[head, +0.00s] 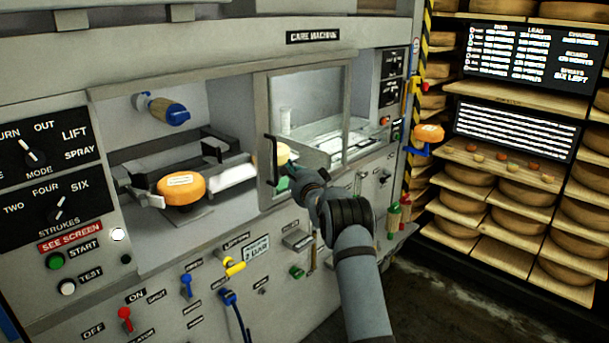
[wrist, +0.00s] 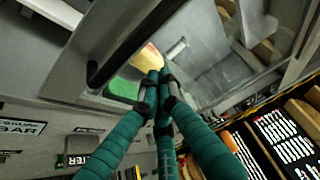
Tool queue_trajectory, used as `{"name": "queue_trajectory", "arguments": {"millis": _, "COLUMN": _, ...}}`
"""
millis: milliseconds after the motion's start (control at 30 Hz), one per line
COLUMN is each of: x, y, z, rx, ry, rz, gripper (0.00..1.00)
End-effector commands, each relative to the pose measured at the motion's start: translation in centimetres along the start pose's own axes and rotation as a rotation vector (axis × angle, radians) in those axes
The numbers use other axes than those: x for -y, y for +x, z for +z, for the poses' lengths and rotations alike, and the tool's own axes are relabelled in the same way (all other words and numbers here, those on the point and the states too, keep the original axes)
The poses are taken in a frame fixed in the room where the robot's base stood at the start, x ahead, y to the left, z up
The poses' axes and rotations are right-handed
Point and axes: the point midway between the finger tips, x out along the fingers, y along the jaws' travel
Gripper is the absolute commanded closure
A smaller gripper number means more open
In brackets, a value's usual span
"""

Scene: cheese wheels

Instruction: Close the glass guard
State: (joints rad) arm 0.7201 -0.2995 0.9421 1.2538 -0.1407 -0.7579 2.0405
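The glass guard (head: 318,105) is a clear framed panel standing over the right part of the machine's opening. The left part of the opening is uncovered. Its dark upright handle (head: 272,162) is on the panel's left edge and shows large in the wrist view (wrist: 135,42). My gripper (head: 285,182) is just right of the handle's lower part. In the wrist view, my green fingers (wrist: 160,78) have their tips close together, with nothing between them. The handle lies outside the fingers; whether they touch it cannot be told.
An orange cheese wheel (head: 181,187) sits on a support in the uncovered left part, below a blue-ended nozzle (head: 168,110). Levers and knobs, including a yellow one (head: 235,266), line the front panel below. Cheese shelves (head: 500,190) stand at right.

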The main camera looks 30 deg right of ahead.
Motion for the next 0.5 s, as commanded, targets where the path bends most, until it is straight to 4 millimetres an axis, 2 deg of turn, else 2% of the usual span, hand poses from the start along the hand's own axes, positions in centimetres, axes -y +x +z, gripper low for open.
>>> {"name": "queue_trajectory", "arguments": {"millis": 67, "x": 0.1, "y": 0.8, "z": 0.0, "rx": 0.0, "ry": 0.0, "rz": 0.001, "gripper": 1.0}}
{"name": "queue_trajectory", "arguments": {"millis": 200, "x": 0.1, "y": -0.4, "z": 1.4, "rx": 0.003, "ry": 0.001, "rz": 0.002, "gripper": 1.0}}
{"name": "queue_trajectory", "arguments": {"millis": 500, "x": 0.0, "y": -1.8, "z": 3.0, "rx": 0.001, "ry": 0.0, "rz": 0.001, "gripper": 1.0}}
